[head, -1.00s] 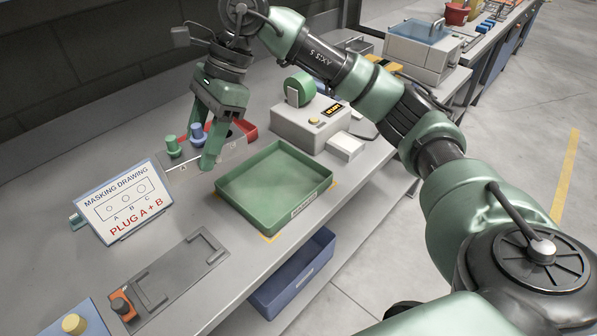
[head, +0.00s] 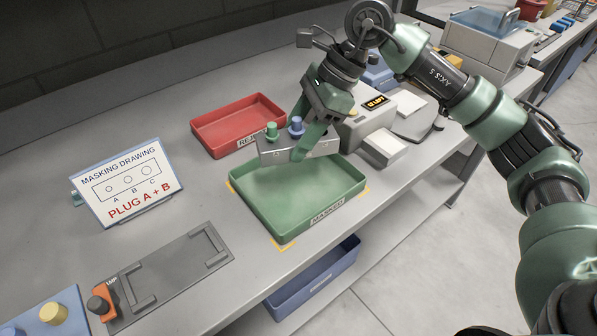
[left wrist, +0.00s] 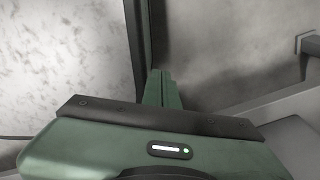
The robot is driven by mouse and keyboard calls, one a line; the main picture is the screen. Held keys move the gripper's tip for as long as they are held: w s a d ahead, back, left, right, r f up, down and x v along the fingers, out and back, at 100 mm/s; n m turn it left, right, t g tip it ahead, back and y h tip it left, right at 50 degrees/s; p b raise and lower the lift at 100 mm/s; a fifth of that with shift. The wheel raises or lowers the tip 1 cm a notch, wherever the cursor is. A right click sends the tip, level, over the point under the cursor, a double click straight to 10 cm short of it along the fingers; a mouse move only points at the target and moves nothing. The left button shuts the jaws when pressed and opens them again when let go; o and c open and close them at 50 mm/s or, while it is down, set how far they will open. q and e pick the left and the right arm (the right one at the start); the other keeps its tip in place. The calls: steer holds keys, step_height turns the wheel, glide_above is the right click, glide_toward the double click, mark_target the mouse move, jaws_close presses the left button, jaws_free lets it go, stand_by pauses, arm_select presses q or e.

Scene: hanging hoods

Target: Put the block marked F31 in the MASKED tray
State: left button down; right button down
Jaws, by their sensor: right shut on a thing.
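A grey metal block (head: 283,154) carries a green plug (head: 272,130) and a blue plug (head: 296,127), and an "A" shows on its face. No F31 mark is legible. My right gripper (head: 304,142) is shut on the block and holds it level over the back part of the green tray (head: 240,205). The tray's front label reads MASKED, and its visible floor is empty. Whether the block touches the tray's back rim I cannot tell. My left gripper (left wrist: 161,90) shows only in the left wrist view, its fingers together and empty.
A red tray (head: 207,133) stands behind the green one. A masking drawing sign (head: 128,182) reads PLUG A + B. A grey fixture plate (head: 172,275) lies front left, and a label machine (head: 366,128) stands right. A blue bin (head: 318,280) sits below the bench edge.

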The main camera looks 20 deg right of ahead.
step_height(320, 180, down, 6)
steer(key=shift+r, duration=0.15)
step_height(320, 180, down, 4)
steer(key=shift+f+p, duration=0.1)
steer(key=shift+p, duration=0.3)
steer(key=shift+f, duration=0.2)
arm_select(q)
steer(key=shift+w+d+r, duration=0.25)
steer(key=shift+w+r, duration=0.25)
steer(key=shift+w, duration=0.05)
steer(key=shift+f, duration=0.1)
arm_select(e)
steer(key=shift+f+b, duration=0.15)
steer(key=shift+b, duration=0.15)
steer(key=c, duration=0.6)
jaws_free()
arm_select(q)
steer(key=shift+s, duration=0.1)
